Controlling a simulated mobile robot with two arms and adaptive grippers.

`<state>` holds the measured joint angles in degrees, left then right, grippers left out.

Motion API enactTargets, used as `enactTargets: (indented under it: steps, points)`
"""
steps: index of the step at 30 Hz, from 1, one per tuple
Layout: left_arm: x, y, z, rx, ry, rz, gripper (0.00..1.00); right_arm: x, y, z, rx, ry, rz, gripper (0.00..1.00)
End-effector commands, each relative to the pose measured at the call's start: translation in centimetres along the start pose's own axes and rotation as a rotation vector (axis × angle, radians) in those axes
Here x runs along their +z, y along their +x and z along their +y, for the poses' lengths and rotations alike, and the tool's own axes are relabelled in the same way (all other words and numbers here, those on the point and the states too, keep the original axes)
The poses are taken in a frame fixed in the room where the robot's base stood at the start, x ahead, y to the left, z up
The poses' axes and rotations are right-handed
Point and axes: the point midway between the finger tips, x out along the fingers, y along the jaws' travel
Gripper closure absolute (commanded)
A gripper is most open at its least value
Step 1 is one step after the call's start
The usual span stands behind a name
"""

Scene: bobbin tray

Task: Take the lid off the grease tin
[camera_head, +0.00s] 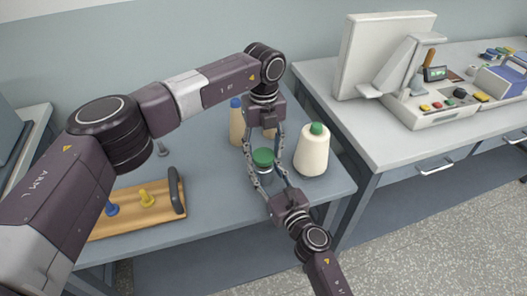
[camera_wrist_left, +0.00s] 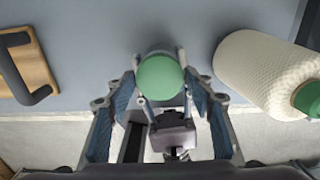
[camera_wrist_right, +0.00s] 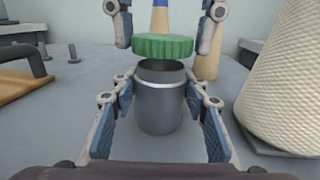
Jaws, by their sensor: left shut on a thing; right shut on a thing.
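The grease tin (camera_wrist_right: 160,105) is a grey cylinder standing upright on the blue-grey table. Its green ribbed lid (camera_wrist_right: 163,46) is just above it, with a gap and the tin's dark opening showing between them. The lid also shows in the head view (camera_head: 263,157) and from above in the left wrist view (camera_wrist_left: 160,77). My left gripper (camera_head: 262,150) reaches down from behind and is shut on the lid. My right gripper (camera_head: 265,172) reaches in from the front and is shut on the tin's body. The tin's inside is too dark to make out.
A cream thread cone with a green top (camera_head: 312,152) stands close to the right of the tin. Tan cones, one blue-tipped (camera_head: 237,125), stand behind. A wooden tray (camera_head: 130,222) with pegs and a dark handle lies left. A second table (camera_head: 345,105) with equipment is at right.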

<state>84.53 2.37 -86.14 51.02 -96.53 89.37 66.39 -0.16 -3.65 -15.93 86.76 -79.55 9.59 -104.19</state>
Motion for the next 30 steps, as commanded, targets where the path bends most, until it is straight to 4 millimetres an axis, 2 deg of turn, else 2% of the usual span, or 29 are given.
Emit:
enactTargets:
  steps: [5, 14, 21, 22, 27, 30]
  points:
    - [0.0, -0.4, 0.0, -0.001, 0.0, -0.001, 0.8, 0.0, 0.0, 0.0, 0.0, 0.0, 0.0, 1.0]
    - [0.0, -3.8, 0.0, -0.001, 0.0, -0.001, 0.8, 0.0, 0.0, 0.0, 0.0, 0.0, 0.0, 1.0]
    - [0.0, -4.0, 0.0, 0.0, 0.0, 0.0, 0.8, 0.0, 0.0, 0.0, 0.0, 0.0, 0.0, 1.0]
    - [0.0, -4.0, 0.0, 0.0, 0.0, 0.0, 0.8, 0.0, 0.0, 0.0, 0.0, 0.0, 0.0, 0.55]
    - [0.0, -4.0, 0.0, 0.0, 0.0, 0.0, 0.8, 0.0, 0.0, 0.0, 0.0, 0.0, 0.0, 0.38]
    - [0.0, -4.0, 0.0, 0.0, 0.0, 0.0, 0.8, 0.0, 0.0, 0.0, 0.0, 0.0, 0.0, 0.38]
